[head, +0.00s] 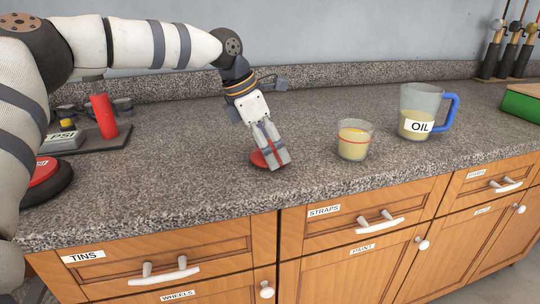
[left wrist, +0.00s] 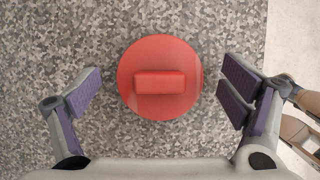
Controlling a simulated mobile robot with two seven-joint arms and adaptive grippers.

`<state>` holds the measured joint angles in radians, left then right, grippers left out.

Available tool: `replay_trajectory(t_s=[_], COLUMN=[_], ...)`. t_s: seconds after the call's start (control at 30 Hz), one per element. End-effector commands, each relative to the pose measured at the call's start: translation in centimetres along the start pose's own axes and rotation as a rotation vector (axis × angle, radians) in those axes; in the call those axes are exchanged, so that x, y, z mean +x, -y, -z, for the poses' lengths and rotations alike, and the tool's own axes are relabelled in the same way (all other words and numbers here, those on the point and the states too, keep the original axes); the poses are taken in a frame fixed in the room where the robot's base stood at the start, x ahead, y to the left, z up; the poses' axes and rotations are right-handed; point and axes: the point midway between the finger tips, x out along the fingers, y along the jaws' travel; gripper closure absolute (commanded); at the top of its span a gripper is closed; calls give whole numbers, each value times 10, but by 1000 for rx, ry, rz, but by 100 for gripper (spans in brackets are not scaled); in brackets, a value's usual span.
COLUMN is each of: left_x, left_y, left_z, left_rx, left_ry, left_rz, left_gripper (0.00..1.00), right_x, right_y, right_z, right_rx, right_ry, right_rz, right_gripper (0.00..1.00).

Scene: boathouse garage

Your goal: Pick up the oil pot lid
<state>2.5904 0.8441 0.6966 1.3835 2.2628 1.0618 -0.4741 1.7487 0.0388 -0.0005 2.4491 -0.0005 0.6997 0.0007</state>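A round red lid (head: 259,159) with a raised bar handle lies flat on the speckled counter, partly hidden behind my left gripper in the head view. It shows whole in the left wrist view (left wrist: 160,52). My left gripper (head: 273,163) points down over the lid. In the left wrist view its fingers (left wrist: 160,92) are spread wide on either side of the lid, and nothing is between the pads but the lid below. A clear glass pot (head: 354,140) with yellowish liquid and a red line stands right of the gripper. My right gripper is not in view.
A clear jug (head: 422,104) labelled OIL, with a blue handle, stands further right. A dark tray (head: 98,138) with a red cylinder sits at the left. Drawers (head: 340,219) line the counter front. The counter between tray and gripper is clear.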

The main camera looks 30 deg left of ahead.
Motion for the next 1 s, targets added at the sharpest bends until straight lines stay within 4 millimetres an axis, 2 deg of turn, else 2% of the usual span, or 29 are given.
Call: replay_trajectory(t_s=[0.03,0.17,0.27,0.3,0.57,0.67,0.73,0.9,1.0], left_x=[0,0,0,0,-5,-19,-35,-88,-108], left_y=[0,0,0,0,0,-1,3,45,76], left_z=[0,0,0,0,-2,-8,-14,-29,-31], left_rx=[0,0,-1,-1,-1,0,2,8,10], left_ry=[0,0,0,0,-1,1,3,11,10], left_rz=[0,0,0,0,0,-2,-1,-7,-7], left_gripper=[22,51,53,56,57,57,56,57,57], right_x=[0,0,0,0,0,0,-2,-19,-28], right_y=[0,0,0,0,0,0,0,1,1], right_z=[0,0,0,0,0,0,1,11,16], right_rx=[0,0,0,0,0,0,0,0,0], right_ry=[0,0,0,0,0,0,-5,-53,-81], right_rz=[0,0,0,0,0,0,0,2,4], right_gripper=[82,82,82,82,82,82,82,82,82])
